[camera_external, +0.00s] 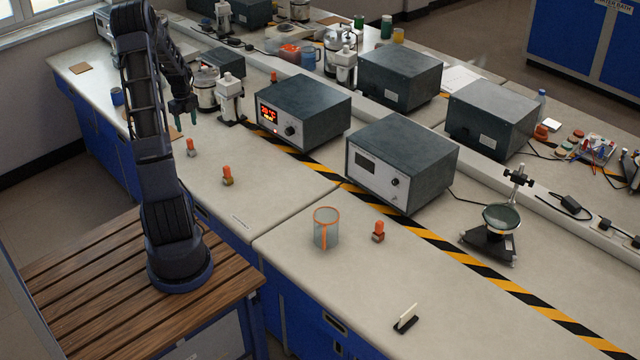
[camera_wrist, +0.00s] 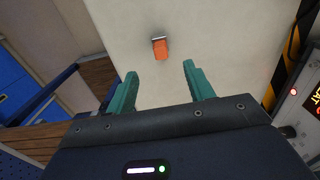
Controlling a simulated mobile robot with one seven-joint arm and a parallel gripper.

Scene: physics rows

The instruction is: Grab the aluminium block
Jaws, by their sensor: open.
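My gripper (camera_external: 184,118) is open and empty, hanging above the left bench with its green fingers pointing down. In the wrist view my gripper (camera_wrist: 160,72) has its two fingers apart. A small block with an orange top (camera_wrist: 160,48) and a thin grey metallic edge lies just beyond the gap between the fingertips, apart from them. Near my gripper in the external view are an orange-topped block (camera_external: 191,148) and another with a yellowish base (camera_external: 228,177). I cannot tell for certain which one the wrist view shows, or which is aluminium.
Another orange-topped block (camera_external: 378,232) with a brownish base stands beside a clear orange-rimmed beaker (camera_external: 326,229). A box with a lit red display (camera_external: 302,110) stands behind the striped tape. A white-topped device (camera_external: 230,99) is close to the right of my gripper. The bench front is mostly clear.

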